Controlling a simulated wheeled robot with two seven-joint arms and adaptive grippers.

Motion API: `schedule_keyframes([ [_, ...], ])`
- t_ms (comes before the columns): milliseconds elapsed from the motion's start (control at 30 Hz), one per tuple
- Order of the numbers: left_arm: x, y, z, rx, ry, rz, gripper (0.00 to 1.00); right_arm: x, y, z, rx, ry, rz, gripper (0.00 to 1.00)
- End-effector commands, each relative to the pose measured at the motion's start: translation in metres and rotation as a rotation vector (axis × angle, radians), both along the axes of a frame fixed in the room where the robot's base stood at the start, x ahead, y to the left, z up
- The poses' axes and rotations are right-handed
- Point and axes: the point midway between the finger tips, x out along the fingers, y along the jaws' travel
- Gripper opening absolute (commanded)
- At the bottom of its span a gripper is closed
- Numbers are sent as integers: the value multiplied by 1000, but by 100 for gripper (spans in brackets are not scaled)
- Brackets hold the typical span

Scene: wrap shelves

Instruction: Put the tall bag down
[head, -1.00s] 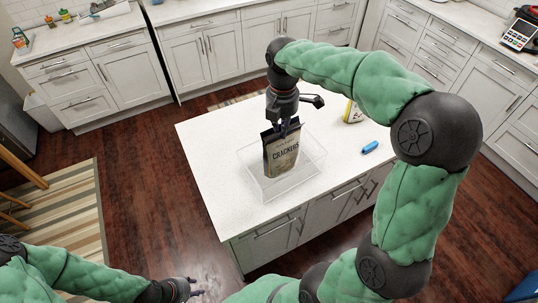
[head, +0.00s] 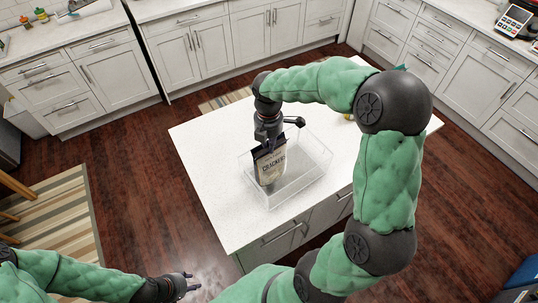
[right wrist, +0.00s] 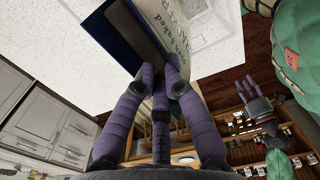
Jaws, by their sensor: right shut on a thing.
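The tall crackers bag (head: 272,171), cream with a dark top, is upright and slightly tilted at the left part of a clear open bin (head: 312,180) on the white island. My right gripper (head: 268,143) is shut on the bag's top edge from above. The right wrist view shows its purple fingers (right wrist: 160,75) closed on the bag (right wrist: 150,35), with a dark blue side and a printed cream face. I cannot tell whether the bag's bottom touches the bin floor. My left gripper (head: 188,284) is open and empty, low and away from the island.
The white island top (head: 215,150) is clear to the left of the bin. A small package (head: 348,117) at the back right is mostly hidden behind my right arm. White cabinets (head: 120,75) line the room, with wooden floor between.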

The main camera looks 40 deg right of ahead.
Motion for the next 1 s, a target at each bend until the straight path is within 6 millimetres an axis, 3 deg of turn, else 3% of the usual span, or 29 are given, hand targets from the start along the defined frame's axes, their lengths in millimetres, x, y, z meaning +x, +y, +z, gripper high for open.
schedule_keyframes([
  [267,0,0,-1,0,0,0,40,0,0,-19,-1,1,0,0],
  [533,0,0,-4,0,0,0,40,0,0,-54,0,0,-1,0],
  [933,0,0,-6,0,0,0,40,1,0,-59,-1,-2,0,0],
  [1000,0,0,-5,0,0,0,40,0,0,-59,-1,-1,0,28],
])
